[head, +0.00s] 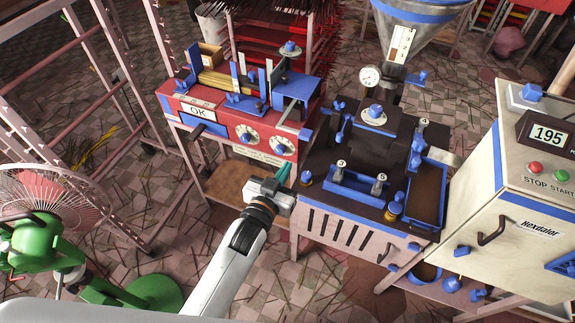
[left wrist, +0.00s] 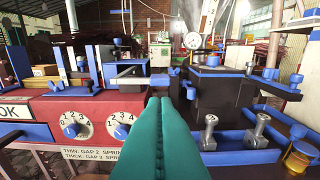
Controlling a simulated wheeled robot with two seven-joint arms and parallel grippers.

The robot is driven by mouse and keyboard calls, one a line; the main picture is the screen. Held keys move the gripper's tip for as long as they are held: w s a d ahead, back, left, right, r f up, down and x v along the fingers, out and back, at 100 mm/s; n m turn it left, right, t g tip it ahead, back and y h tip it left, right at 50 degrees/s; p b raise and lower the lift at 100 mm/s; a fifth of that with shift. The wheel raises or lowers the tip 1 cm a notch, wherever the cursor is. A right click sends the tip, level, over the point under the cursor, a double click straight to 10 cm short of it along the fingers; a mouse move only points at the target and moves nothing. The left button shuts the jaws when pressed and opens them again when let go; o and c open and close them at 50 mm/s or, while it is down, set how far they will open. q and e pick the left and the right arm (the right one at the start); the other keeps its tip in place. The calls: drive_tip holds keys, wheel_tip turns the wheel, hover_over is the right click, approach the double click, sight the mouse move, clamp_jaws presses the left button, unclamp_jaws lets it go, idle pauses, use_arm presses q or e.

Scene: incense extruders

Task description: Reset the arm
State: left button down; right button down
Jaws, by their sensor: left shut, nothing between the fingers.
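My left arm reaches in from the bottom of the head view. Its gripper (head: 283,173) is shut and empty, with teal fingers pointing up and away. In the left wrist view the closed fingers (left wrist: 154,140) fill the lower middle, pressed together. The gripper is in front of the gap between the red machine (head: 205,115) with dials and the dark-topped extruder (head: 330,155). I cannot tell whether it touches either one. The red machine's two dials also show in the left wrist view (left wrist: 98,128). My right gripper is in neither view.
A cream control cabinet (head: 520,230) reading 195 stands at the right. A green fan (head: 50,235) stands at the lower left, beside pink metal racks (head: 90,110). A metal hopper (head: 415,30) rises behind the extruder. Tiled floor strewn with sticks is open between the fan and the machines.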

use_arm(q)
drive_tip(key=shift+w, duration=0.15)
drive_tip(key=shift+f, duration=0.1)
idle(0.5)
drive_tip(key=s+a+f+g+y, duration=0.1)
drive_tip(key=s+a+f+g, duration=0.3)
drive_tip(key=f, duration=0.6)
drive_tip(key=s+a+f+g+y, duration=0.1)
drive_tip(key=s+f, duration=0.4)
drive_tip(key=f, duration=0.5)
drive_tip(key=s+a+f+g+y, duration=0.1)
drive_tip(key=s+a+f+g, duration=0.3)
drive_tip(key=f, duration=0.7)
drive_tip(key=s+a+f+g, duration=0.2)
drive_tip(key=s+f, duration=0.3)
drive_tip(key=s, duration=0.5)
drive_tip(key=s+a+f+g+y, duration=0.1)
drive_tip(key=s+a+f, duration=0.3)
drive_tip(key=s, duration=0.5)
drive_tip(key=s+a+f+n+g+y, duration=0.1)
drive_tip(key=s+a+f+g, duration=0.2)
drive_tip(key=s+f, duration=0.3)
drive_tip(key=s, duration=0.4)
drive_tip(key=shift+s+a+f, duration=0.15)
drive_tip(key=shift+s+a, duration=0.15)
